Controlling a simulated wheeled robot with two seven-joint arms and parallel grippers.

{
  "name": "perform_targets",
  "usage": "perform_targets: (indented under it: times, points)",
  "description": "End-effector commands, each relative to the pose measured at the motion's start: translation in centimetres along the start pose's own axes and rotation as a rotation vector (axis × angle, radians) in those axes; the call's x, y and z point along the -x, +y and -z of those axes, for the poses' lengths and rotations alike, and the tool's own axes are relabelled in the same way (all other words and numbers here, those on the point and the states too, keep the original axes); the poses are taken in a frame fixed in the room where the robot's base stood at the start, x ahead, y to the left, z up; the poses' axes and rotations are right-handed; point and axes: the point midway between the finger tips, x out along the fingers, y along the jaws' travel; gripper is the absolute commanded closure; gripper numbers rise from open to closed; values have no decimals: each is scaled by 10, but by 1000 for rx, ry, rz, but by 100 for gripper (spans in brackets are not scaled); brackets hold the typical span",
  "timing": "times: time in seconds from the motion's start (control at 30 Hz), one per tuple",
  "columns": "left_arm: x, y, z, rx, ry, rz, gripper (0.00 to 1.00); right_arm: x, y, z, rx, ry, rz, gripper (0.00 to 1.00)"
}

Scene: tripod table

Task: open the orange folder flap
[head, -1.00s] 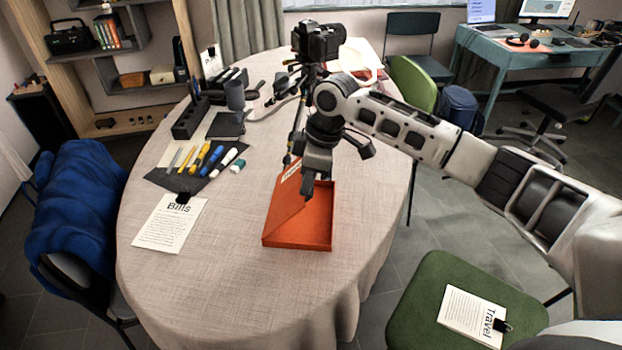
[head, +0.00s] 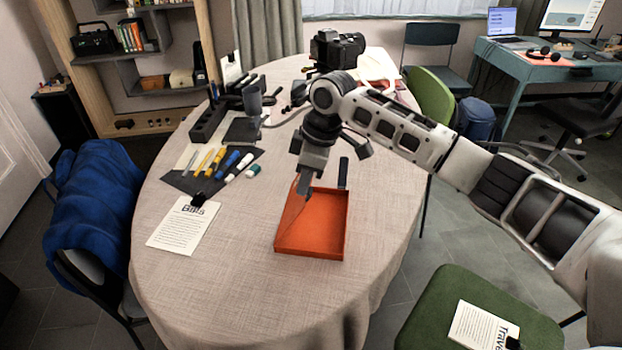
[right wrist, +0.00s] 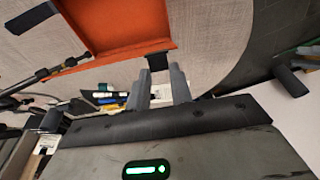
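The orange folder (head: 322,238) lies on the round table as a shallow tray, and its inside shows. Its flap (head: 287,215) appears steeply raised along the left side, seen nearly edge-on. A dark tab (head: 343,172) sticks out at the folder's back right corner. My right gripper (head: 304,188) points down over the folder's back left part, close to the flap; contact cannot be told. In the right wrist view its two fingers (right wrist: 160,82) stand apart, with nothing clearly between them. The folder (right wrist: 125,25) and tab (right wrist: 158,61) lie beyond the fingertips there. My left gripper is not in view.
A camera (head: 337,50) stands behind my right gripper. Markers on a dark mat (head: 185,183) and a Bills sheet (head: 183,228) lie to the left. A green chair (head: 470,320) stands at the right. The table front is clear.

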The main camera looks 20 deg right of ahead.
Motion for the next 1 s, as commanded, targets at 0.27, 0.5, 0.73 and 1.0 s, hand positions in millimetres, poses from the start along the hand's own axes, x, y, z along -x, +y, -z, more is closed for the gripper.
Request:
perform_targets:
  times: [0.27, 0.5, 0.73, 1.0]
  points:
    - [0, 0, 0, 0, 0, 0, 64, 1, -1, 14, 2, 2, 2, 83]
    - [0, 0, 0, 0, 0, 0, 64, 2, -1, 19, 2, 2, 2, 83]
    - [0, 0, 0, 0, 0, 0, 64, 1, -1, 30, 1, 2, 1, 83]
    - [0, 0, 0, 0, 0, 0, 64, 1, -1, 42, 1, 1, 1, 83]
